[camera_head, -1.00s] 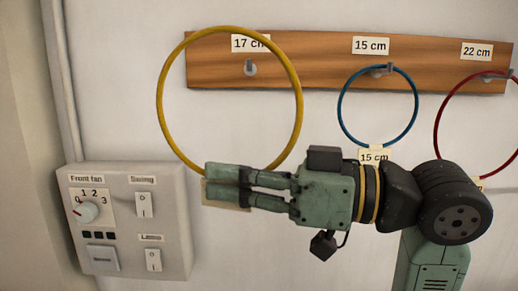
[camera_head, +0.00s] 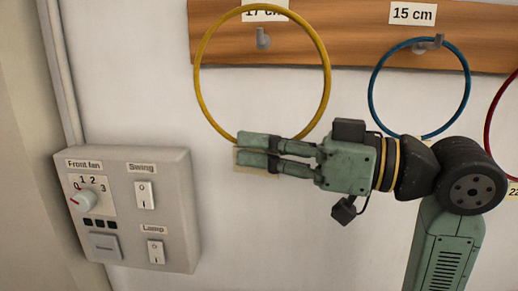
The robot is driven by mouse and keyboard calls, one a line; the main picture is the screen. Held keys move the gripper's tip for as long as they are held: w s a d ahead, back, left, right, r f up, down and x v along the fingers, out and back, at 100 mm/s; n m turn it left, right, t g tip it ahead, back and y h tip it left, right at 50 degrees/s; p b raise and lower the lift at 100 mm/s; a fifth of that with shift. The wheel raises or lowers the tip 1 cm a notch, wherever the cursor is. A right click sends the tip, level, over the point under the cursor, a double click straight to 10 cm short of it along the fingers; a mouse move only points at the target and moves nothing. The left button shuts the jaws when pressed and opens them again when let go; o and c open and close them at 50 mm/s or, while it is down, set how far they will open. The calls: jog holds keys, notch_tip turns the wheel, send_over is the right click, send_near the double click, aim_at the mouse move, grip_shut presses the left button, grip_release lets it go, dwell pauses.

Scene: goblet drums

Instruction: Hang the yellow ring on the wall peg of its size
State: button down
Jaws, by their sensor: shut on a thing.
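The yellow ring (camera_head: 327,88) stands upright in front of the wall. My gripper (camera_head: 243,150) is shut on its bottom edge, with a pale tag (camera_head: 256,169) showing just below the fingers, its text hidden. The ring's top overlaps the label marked 17 cm (camera_head: 264,11) and the bare peg (camera_head: 263,39) below that label shows inside the ring, near its upper middle. I cannot tell how far the ring is from the wall. The wooden peg board (camera_head: 340,37) runs across the top.
A blue ring (camera_head: 371,92) hangs on the peg under the 15 cm label (camera_head: 413,13). A red ring (camera_head: 490,112) is cut off at the right edge. A grey control box (camera_head: 176,215) with a knob and switches is at lower left.

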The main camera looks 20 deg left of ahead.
jog(key=w+a+f, duration=0.2)
jog(key=w, duration=0.5)
jog(key=shift+w, duration=0.15)
dwell(0.7)
jog(key=shift+f, duration=0.1)
dwell(0.6)
jog(key=c, duration=1.7)
grip_release()
